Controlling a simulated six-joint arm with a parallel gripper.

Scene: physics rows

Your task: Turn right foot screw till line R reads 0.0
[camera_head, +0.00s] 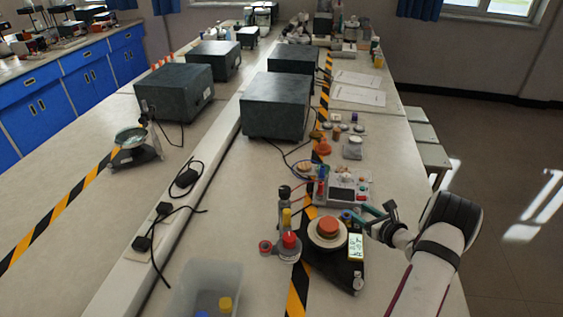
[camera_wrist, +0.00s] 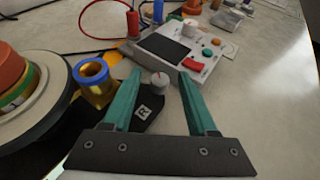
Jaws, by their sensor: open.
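My gripper (camera_wrist: 158,78) has two teal fingers, open and apart. In the wrist view the right foot screw (camera_wrist: 160,82), a small pale knob with a dark mark, shows between the fingertips; no contact is visible. A tag marked R (camera_wrist: 150,108) lies beside it on the black base (camera_wrist: 133,121). In the head view my gripper (camera_head: 369,215) is at the far right of the instrument's black base (camera_head: 323,264). A round cream platform with an orange top (camera_head: 328,226) stands on that base. A lit display (camera_head: 356,247) stands at its right; its lines are too small to read.
A blue-topped brass cylinder (camera_wrist: 95,80) stands close left of my left finger. A grey control box (camera_wrist: 186,48) with knobs and a red button lies just beyond the fingertips.

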